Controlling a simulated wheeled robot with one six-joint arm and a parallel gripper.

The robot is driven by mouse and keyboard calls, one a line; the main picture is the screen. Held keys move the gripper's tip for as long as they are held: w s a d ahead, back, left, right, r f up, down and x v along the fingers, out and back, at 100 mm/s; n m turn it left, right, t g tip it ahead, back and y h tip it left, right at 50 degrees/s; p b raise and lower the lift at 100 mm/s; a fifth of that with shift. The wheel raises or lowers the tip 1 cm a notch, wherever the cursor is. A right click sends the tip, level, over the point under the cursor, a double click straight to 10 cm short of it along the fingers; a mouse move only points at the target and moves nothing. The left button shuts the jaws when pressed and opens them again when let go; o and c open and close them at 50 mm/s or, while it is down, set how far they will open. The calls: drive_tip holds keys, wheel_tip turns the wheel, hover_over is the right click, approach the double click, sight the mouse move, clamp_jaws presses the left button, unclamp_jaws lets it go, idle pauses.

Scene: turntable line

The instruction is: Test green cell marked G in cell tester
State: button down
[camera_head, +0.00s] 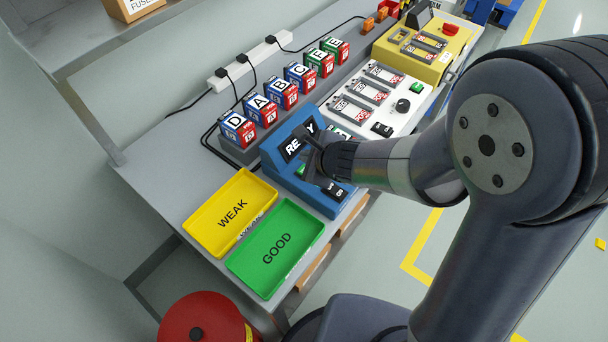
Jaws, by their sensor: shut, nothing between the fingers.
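Several box-shaped cells stand in a row on a grey rack on the bench. The near ones are blue and red, among them cell D (238,130) and cell A (260,110). Two green-topped cells, one nearer (319,63) and one farther (336,50), stand at the far end; their letters are too small to read surely. The blue cell tester (274,152) has a display that seems to read READY, partly covered by my gripper. My gripper (311,162) is shut and empty over the tester, near a green patch I cannot identify.
A yellow WEAK tray (208,238) and a green GOOD tray (250,262) lie empty at the near end. A white unit (410,92) and a yellow unit (384,45) hold flat cells beyond the tester. A power strip and cables lie behind the rack.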

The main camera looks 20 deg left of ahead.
sight(302, 166)
drive_tip(key=shift+f+b, duration=0.85)
drive_tip(key=shift+f, duration=0.25)
drive_tip(key=shift+f, duration=0.1)
idle(1.1)
drive_tip(key=shift+f+b, duration=0.3)
drive_tip(key=shift+b, duration=0.2)
drive_tip(key=shift+f+b, duration=0.5)
drive_tip(key=shift+b, duration=0.05)
idle(0.6)
drive_tip(key=shift+r, duration=0.1)
drive_tip(key=shift+r+p, duration=0.8)
wheel_tip(302, 166, up, 5)
drive_tip(key=p, duration=0.4)
drive_tip(key=shift+r+p, duration=0.15)
drive_tip(key=shift+p, duration=0.2)
